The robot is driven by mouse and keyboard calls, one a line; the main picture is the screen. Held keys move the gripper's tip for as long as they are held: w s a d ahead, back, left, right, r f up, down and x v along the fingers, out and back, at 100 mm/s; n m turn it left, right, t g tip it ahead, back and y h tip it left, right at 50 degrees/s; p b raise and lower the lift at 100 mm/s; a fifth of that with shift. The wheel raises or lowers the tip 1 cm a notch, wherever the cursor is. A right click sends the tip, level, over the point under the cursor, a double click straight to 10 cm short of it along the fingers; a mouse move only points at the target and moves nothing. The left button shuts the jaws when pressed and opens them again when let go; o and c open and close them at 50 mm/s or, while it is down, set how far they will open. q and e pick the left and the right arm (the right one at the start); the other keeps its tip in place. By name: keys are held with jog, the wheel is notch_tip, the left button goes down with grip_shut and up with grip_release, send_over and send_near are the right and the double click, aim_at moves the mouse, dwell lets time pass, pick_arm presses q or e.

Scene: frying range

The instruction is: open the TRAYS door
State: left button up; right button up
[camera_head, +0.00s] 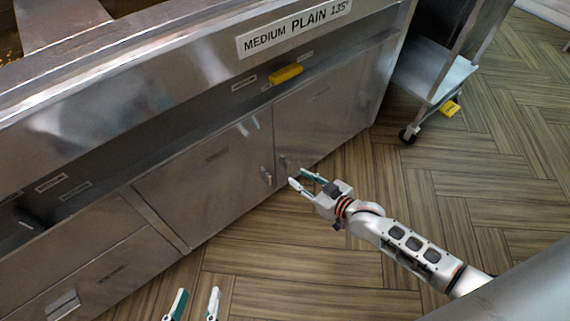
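Two metal cabinet doors stand side by side under the range, both shut: a left door (205,185) and a right door (325,115). Each carries a small label too small to read, so I cannot tell which is TRAYS. The left door's handle (267,176) and the right door's handle (286,163) sit near their shared edge. My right gripper (298,177) is open and empty, its fingertips close to the right door's handle; I cannot tell whether they touch. My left gripper (197,292) is open and empty over the floor at the bottom edge, away from the doors.
A drawer with a handle (63,304) is at the lower left. A yellow item (286,73) sits on the ledge above the doors, below the "MEDIUM PLAIN 135°" sign (294,29). A wheeled metal cart (428,72) stands at the upper right. The wooden floor (300,265) before the doors is clear.

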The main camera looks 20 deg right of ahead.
jog(key=b, duration=0.3)
send_near(290, 165)
jog(key=b+x, duration=0.3)
jog(key=x, duration=0.4)
jog(key=shift+a+f, duration=0.15)
jog(key=shift+f, duration=0.1)
jog(key=shift+w+a+f+b, duration=0.1)
jog(key=shift+w+a+b, duration=0.05)
jog(key=shift+w+b, duration=0.3)
pick_arm(q)
jog(key=d+n, duration=0.1)
jog(key=n, duration=0.1)
jog(key=s+d+f+n, duration=0.1)
jog(key=d+f+n, duration=0.1)
jog(key=d+n, duration=0.1)
jog(key=shift+s+n, duration=0.2)
jog(key=shift+n, duration=0.1)
pick_arm(e)
jog(key=shift+w, duration=0.3)
grip_shut()
